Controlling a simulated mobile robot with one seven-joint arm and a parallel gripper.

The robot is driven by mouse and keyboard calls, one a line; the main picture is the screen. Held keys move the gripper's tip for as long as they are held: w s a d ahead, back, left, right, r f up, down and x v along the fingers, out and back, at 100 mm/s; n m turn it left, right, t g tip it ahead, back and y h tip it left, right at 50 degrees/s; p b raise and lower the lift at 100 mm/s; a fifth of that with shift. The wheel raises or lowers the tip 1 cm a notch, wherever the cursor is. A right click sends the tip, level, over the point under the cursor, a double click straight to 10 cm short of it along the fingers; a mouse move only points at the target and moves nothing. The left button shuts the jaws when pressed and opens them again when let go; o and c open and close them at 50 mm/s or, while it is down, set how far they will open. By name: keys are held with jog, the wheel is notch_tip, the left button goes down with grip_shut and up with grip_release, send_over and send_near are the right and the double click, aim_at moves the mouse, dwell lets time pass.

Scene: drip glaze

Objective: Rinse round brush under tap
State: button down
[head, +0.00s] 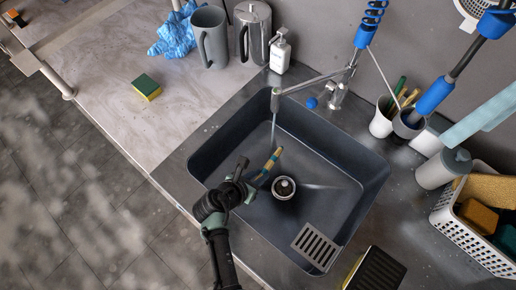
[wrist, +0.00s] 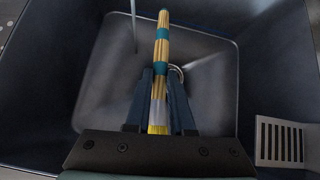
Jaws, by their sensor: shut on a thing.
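My gripper (head: 254,183) is over the left part of the dark sink (head: 335,150), shut on the round brush (head: 272,160). The brush has a yellow and teal striped handle that points up and away from the gripper. In the wrist view the brush (wrist: 162,50) stands between the two fingers (wrist: 160,100), with yellow bristles low between them near the palm. The tap (head: 310,83) reaches over the sink from the back. A thin stream of water (head: 273,130) falls from it close to the brush's far end; I cannot tell whether it touches the brush.
The drain (head: 284,188) is in the sink floor, and a slotted grate (head: 316,247) is at the front right. A white basket (head: 475,235) of sponges and pots of brushes (head: 381,120) stand to the right. A soap bottle (head: 280,52), jugs (head: 210,38) and a sponge (head: 147,87) are behind left.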

dwell(0.3)
jog(key=s+r+p, duration=0.1)
jog(key=r+p, duration=0.1)
jog(key=p, duration=0.1)
jog(key=shift+s, duration=0.4)
jog(key=s+r+p, duration=0.1)
jog(key=p, duration=0.1)
jog(key=s+r+p, duration=0.1)
jog(key=s+p, duration=0.1)
jog(key=shift+s+d, duration=0.1)
jog(key=shift+d, duration=0.05)
dwell(0.4)
